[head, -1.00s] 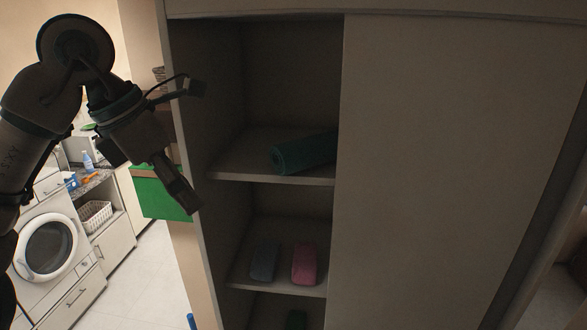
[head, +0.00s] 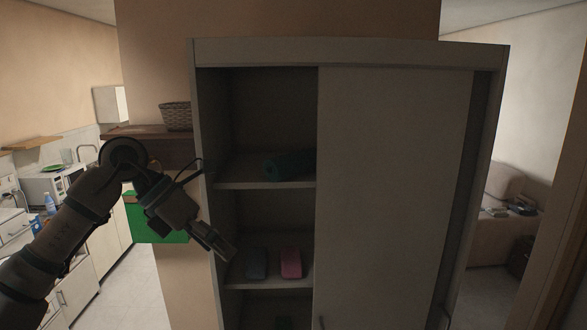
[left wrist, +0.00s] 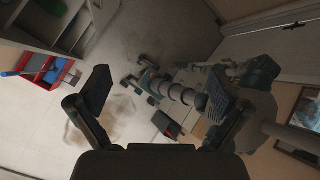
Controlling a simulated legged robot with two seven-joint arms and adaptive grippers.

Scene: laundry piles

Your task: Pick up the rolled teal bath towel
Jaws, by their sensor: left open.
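The rolled teal bath towel (head: 290,164) lies on the upper open shelf of the cabinet in the head view, dark in the shade. Its right end meets the edge of the sliding door. My left gripper (head: 228,252) is in front of the cabinet's left side, lower than the towel and to its left, apart from it. In the left wrist view the two fingers of my left gripper (left wrist: 160,98) stand wide apart with nothing between them. The towel does not show in that view.
The cabinet door (head: 390,190) covers the right half. A grey roll (head: 257,264) and a pink roll (head: 291,263) lie on the shelf below. A wicker basket (head: 176,116) stands left of the cabinet. In the left wrist view, a red crate (left wrist: 40,72) is on the floor.

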